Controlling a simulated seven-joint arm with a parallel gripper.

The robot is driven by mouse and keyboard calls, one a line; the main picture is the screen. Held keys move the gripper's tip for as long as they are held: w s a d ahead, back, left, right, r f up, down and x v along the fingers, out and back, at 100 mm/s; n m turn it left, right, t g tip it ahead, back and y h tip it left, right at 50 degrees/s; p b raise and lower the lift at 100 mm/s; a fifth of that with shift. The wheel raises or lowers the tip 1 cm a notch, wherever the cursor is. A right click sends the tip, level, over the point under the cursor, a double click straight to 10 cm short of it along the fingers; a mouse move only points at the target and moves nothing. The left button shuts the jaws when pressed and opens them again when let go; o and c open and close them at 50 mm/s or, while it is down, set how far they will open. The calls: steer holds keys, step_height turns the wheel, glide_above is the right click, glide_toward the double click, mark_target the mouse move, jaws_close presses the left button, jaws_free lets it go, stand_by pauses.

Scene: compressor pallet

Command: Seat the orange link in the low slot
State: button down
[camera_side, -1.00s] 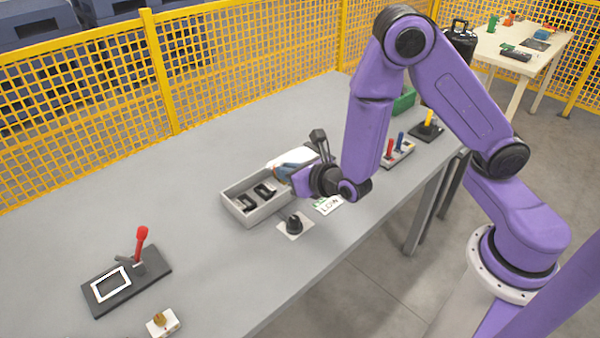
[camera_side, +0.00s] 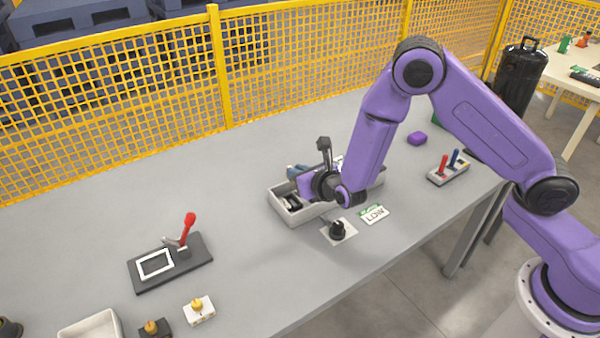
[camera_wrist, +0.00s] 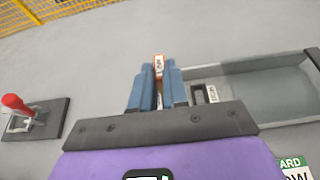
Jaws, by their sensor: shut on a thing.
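My gripper (camera_side: 297,172) is above the back-left part of a grey tray (camera_side: 308,217). In the wrist view its blue fingers (camera_wrist: 160,72) are closed on a narrow orange piece with a white label, the orange link (camera_wrist: 159,62). The link sticks out past the fingertips; the side view does not show it clearly. A card reading "LOW" (camera_side: 375,213) lies in front of the tray, and part of it shows in the wrist view (camera_wrist: 294,168). I cannot make out which opening is the low slot.
Black parts (camera_side: 290,203) sit in the tray's left end; its right part is empty in the wrist view. A black knob on a plate (camera_side: 338,230) stands in front. A red-lever fixture (camera_side: 172,262) is to the left, a block with red and blue pegs (camera_side: 448,172) to the right.

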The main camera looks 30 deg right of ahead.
steer(key=shift+f, duration=2.85)
steer(key=shift+f, duration=1.35)
steer(key=c, duration=1.1)
jaws_free()
steer(key=shift+o, duration=0.2)
steer(key=shift+s, duration=0.15)
steer(key=v, duration=1.7)
steer(key=shift+r, duration=0.1)
